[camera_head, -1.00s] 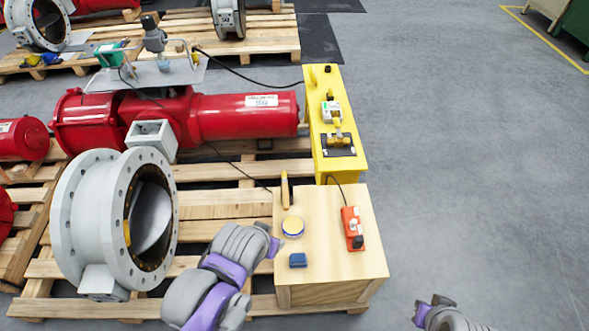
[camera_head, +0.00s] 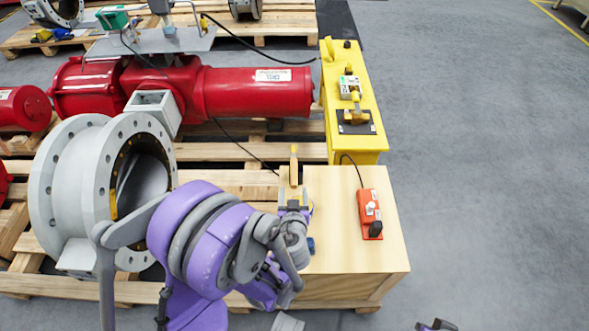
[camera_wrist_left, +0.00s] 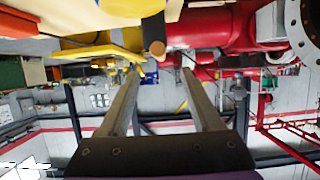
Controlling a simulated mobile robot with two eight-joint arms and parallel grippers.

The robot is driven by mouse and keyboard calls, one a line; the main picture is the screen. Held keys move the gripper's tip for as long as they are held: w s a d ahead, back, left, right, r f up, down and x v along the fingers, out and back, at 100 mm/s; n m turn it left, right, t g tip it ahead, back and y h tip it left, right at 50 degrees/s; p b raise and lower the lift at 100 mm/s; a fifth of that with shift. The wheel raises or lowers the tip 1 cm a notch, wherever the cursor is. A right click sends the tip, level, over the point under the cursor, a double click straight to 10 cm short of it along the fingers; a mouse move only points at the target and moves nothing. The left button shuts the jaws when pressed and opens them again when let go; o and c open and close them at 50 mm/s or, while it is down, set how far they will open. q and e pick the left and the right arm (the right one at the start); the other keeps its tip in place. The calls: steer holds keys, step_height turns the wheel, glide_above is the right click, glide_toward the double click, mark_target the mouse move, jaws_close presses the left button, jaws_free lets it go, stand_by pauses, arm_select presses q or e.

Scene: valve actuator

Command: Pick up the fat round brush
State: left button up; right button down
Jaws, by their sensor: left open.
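The yellow-tan wooden-handled item (camera_head: 294,165), which looks like the fat round brush, is at the far left edge of the wooden box. Its round wooden end (camera_wrist_left: 157,47) shows in the left wrist view, just beyond and between the fingertips. My left gripper (camera_head: 293,192) is open over the box's left side, close to the near side of the brush in the head view. Its two fingers (camera_wrist_left: 161,75) are apart with nothing between them. The gripper hides the brush's lower part. My right gripper (camera_head: 437,325) shows only slightly at the bottom edge.
The wooden box (camera_head: 340,240) carries a red device (camera_head: 370,214) on its right. A yellow stand (camera_head: 357,143) and red actuator (camera_head: 255,92) are behind. Floor on the right is clear.

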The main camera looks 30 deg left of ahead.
mark_target(294, 176)
arm_select(q)
steer(key=x, duration=0.5)
steer(key=shift+b, duration=0.3)
steer(key=shift+b+x, duration=0.4)
steer(key=shift+x, duration=2.35)
steer(key=shift+d+r, duration=0.1)
steer(key=shift+r, duration=0.05)
jaws_close()
